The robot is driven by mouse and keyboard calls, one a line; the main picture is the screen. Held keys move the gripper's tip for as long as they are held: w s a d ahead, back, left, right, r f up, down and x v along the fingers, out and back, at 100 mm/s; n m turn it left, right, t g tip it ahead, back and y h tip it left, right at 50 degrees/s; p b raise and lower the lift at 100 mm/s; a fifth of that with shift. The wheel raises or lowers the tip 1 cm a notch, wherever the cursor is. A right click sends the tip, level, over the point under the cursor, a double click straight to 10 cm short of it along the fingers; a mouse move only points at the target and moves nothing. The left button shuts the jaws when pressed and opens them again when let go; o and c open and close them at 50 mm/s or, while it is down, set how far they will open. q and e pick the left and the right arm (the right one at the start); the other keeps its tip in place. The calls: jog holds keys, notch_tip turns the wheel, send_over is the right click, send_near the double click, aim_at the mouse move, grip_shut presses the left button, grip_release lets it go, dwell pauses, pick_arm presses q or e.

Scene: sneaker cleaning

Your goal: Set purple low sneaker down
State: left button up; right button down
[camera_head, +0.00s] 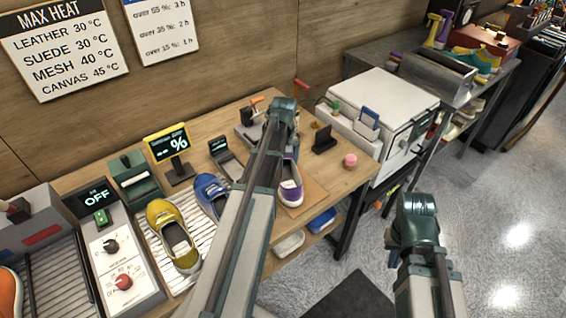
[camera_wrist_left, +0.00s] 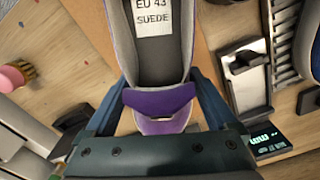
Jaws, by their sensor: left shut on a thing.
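The purple low sneaker (camera_head: 291,190), with a white sole edge, is at the tan board (camera_head: 314,191) on the bench, partly hidden behind my left arm in the head view. In the left wrist view the sneaker (camera_wrist_left: 160,98) has a purple heel patch and an insole label reading EU 43 SUEDE. My left gripper (camera_wrist_left: 157,112) has its blue fingers on both sides of the heel, shut on it. Whether the sole touches the board cannot be told. My right arm (camera_head: 415,225) is right of the bench over the floor; its fingers cannot be made out.
A yellow shoe (camera_head: 173,237) and a blue shoe (camera_head: 211,192) stand on a ribbed rack to the left. A black stand (camera_head: 323,139) and pink-topped brush (camera_head: 350,160) are right of the board. A white machine (camera_head: 385,105) stands beyond the bench's right end.

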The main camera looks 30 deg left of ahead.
pick_arm(q)
jog(key=shift+f+b, duration=0.55)
jog(key=shift+b, duration=0.05)
jog(key=o, duration=1.4)
jog(key=shift+o, duration=0.2)
jog(key=shift+r, duration=0.25)
notch_tip(320, 180, up, 14)
jog(key=p, duration=1.4)
jog(key=shift+d+f, duration=0.1)
jog(key=shift+f, duration=0.1)
jog(key=shift+d+f, duration=0.1)
jog(key=s+d+f+m+b, duration=0.1)
jog(key=s+d+m, duration=0.3)
jog(key=d, duration=0.6)
jog(key=s+d+f+m+b, duration=0.2)
jog(key=s+d+m, duration=0.2)
jog(key=s+d, duration=0.3)
jog(key=s+d+f+m+y+b, duration=0.1)
jog(key=s+d+m, duration=0.3)
jog(key=d, duration=0.9)
jog(key=shift+s+f+m+b, duration=0.4)
jog(key=shift+s+f+b, duration=0.25)
jog(key=shift+s+b, duration=0.1)
